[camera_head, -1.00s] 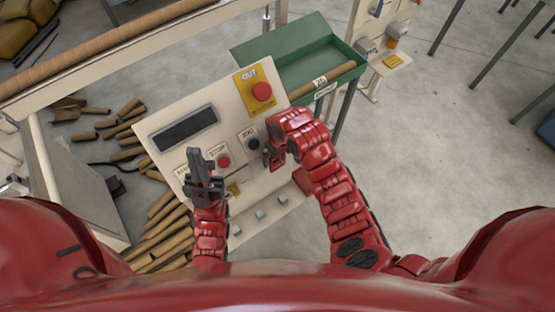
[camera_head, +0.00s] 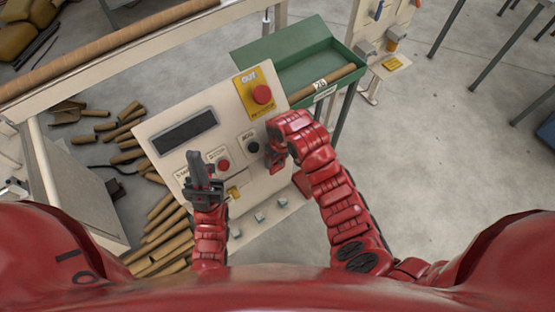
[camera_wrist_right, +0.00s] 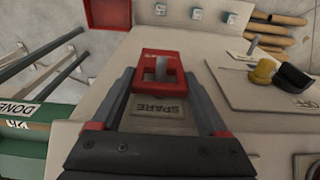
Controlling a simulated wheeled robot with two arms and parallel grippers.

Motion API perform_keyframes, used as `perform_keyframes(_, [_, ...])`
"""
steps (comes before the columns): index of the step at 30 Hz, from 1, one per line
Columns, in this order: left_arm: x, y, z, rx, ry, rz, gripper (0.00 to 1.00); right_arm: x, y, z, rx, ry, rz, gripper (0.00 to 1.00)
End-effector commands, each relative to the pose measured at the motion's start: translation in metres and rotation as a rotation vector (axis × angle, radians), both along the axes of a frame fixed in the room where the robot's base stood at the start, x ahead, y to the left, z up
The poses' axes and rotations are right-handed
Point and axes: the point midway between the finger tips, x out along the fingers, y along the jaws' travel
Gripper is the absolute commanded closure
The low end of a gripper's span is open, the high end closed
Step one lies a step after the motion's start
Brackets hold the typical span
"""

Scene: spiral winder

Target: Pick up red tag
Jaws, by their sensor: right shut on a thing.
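The red tag (camera_wrist_right: 144,82) is a small red frame with a slot, seen in the right wrist view over the pale panel and just beyond a SPARE label (camera_wrist_right: 160,108). A grey metal piece shows inside its slot. My right gripper (camera_wrist_right: 160,75) has one finger at each side of the tag and is shut on it. In the head view my right gripper (camera_head: 272,155) is low at the right side of the control panel, and the tag is hidden there. My left gripper (camera_head: 205,168) is in front of the panel's lower left, away from the tag; its jaw gap is unclear.
The control panel (camera_head: 225,125) carries a red button (camera_head: 262,95), a smaller red button (camera_head: 223,165) and a black knob (camera_head: 253,147). A green tray (camera_head: 290,65) stands behind right. A red box (camera_wrist_right: 107,12) is at the panel's edge. Cardboard tubes (camera_head: 165,240) lie lower left.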

Motion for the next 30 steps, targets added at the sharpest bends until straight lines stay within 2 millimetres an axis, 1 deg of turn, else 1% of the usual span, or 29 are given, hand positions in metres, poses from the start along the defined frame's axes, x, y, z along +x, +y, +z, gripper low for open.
perform_keyframes(2, [0.000,0.000,-0.004,0.000,0.000,0.000,1.00,0.001,0.000,0.001,0.003,-0.002,0.000,0.79])
perform_keyframes(7, [0.000,0.000,-0.014,0.000,0.000,0.000,1.00,0.000,-0.001,0.012,0.003,-0.005,0.000,0.79])
perform_keyframes(14, [0.000,0.000,-0.022,0.000,0.000,0.000,1.00,-0.023,-0.018,0.011,0.000,-0.003,-0.002,0.79])
perform_keyframes(19, [0.000,0.000,-0.011,0.000,0.000,0.000,1.00,-0.054,-0.042,0.016,-0.002,-0.002,-0.002,0.79])
perform_keyframes(21, [0.000,0.000,-0.007,0.000,0.000,0.000,1.00,-0.072,-0.056,0.014,-0.005,0.001,-0.003,0.79])
perform_keyframes(24, [0.000,0.000,-0.006,0.000,0.000,0.000,1.00,-0.097,-0.072,0.013,-0.003,0.001,-0.003,0.79])
perform_keyframes(27, [0.000,0.000,-0.005,0.000,0.000,0.000,1.00,-0.117,-0.087,0.012,-0.003,0.002,-0.005,0.79])
perform_keyframes(30, [0.000,0.000,-0.005,0.000,0.000,0.000,1.00,-0.130,-0.096,0.013,-0.001,0.000,-0.003,0.79])
